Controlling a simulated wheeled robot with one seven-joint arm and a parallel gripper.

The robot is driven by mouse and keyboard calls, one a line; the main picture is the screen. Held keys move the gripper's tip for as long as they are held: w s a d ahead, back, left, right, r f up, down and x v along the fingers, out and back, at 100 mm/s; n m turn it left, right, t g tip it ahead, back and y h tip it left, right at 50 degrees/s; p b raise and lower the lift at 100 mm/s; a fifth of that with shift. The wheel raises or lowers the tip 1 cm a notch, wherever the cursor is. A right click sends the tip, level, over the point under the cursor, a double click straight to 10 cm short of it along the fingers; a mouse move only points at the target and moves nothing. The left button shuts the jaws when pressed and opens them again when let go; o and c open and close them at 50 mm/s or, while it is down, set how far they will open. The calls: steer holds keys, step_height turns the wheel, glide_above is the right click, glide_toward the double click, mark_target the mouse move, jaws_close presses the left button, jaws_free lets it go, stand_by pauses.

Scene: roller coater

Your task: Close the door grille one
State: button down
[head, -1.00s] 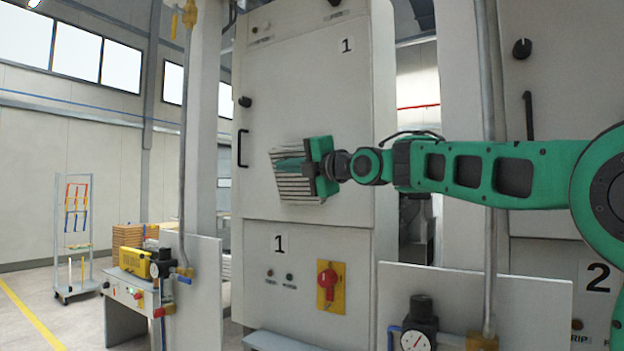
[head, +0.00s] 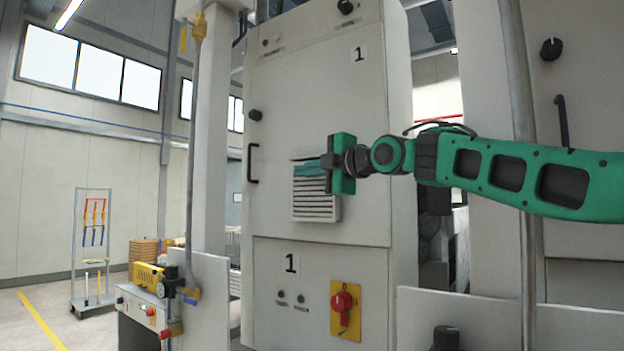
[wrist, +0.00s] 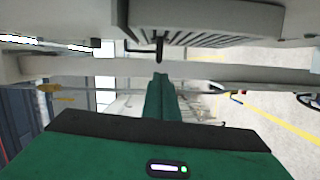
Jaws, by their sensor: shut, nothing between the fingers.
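The door grille one is a pale slatted panel (head: 316,207) on the grey cabinet door marked 1 (head: 360,110). It sits square with the door face; I cannot tell whether it is fully flush. My gripper (head: 308,168), green and shut with nothing in it, lies sideways across the grille's upper part, fingers pointing left. It hides the upper right of the grille; touching is unclear. In the wrist view the slats (wrist: 205,40) show at the top, above the shut fingers (wrist: 160,80).
A black door handle (head: 252,163) and a black knob (head: 255,115) are on the door's left side. Below is a red switch on a yellow plate (head: 344,310). A vertical pipe (head: 522,170) stands near my arm. A gauge panel with a yellow device (head: 148,277) is at lower left.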

stand_by(0.4)
steer(key=s+d+r, duration=0.1)
steer(key=s+d, duration=0.4)
steer(key=s, duration=0.5)
steer(key=shift+s, duration=0.15)
steer(key=shift+d+r, duration=0.1)
